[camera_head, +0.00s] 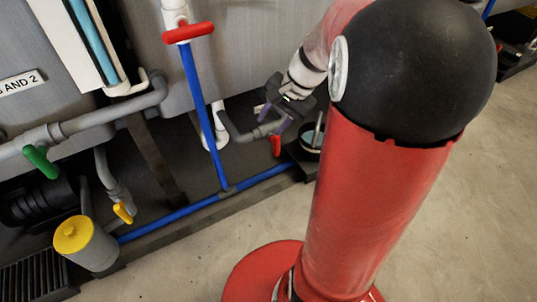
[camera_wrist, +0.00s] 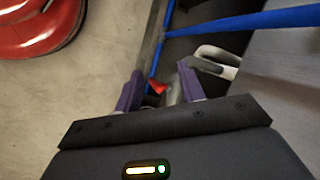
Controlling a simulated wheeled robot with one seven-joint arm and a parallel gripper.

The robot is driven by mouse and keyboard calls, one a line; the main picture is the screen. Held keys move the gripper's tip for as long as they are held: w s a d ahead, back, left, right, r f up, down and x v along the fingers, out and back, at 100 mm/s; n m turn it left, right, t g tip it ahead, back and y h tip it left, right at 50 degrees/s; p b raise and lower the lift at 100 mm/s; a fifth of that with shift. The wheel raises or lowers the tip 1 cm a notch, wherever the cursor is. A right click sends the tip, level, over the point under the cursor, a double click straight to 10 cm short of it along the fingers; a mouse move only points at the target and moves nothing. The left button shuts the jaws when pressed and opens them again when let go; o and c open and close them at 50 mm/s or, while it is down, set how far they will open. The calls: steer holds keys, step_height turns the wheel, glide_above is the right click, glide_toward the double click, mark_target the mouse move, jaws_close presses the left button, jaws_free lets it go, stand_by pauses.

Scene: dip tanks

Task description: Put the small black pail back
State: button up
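A small dark round vessel (camera_head: 309,148), which looks like the black pail, stands low by the tank at the end of the blue floor pipe. My red column hides part of it, and a light grey-blue surface shows inside its rim. My gripper (camera_head: 272,118) is above and left of it, in front of the tank wall. In the wrist view the two purple fingers of my gripper (camera_wrist: 161,75) are apart, with nothing held between them. The pail cannot be made out in the wrist view.
A red valve handle (camera_head: 276,146) on a grey pipe (camera_head: 240,134) is just below my gripper; the handle also shows between the fingers (camera_wrist: 157,87). A blue pipe (camera_head: 203,110) rises left. A yellow-lidded grey canister (camera_head: 93,250) stands lower left. Floor (camera_head: 445,230) at right is clear.

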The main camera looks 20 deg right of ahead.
steer(key=s+a+r+n+t+h, duration=0.1)
steer(key=s+a+r+n+h, duration=0.1)
steer(key=s, duration=0.5)
steer(key=s+a+r+n+t+h, duration=0.2)
steer(key=s+a+r+n, duration=0.2)
steer(key=s+a+n, duration=0.2)
steer(key=shift+s+r+n, duration=0.35)
steer(key=shift+s+n, duration=0.6)
steer(key=shift+n, duration=0.25)
steer(key=shift+a, duration=0.1)
step_height(320, 180, up, 10)
steer(key=p, duration=0.9)
steer(key=shift+f, duration=0.25)
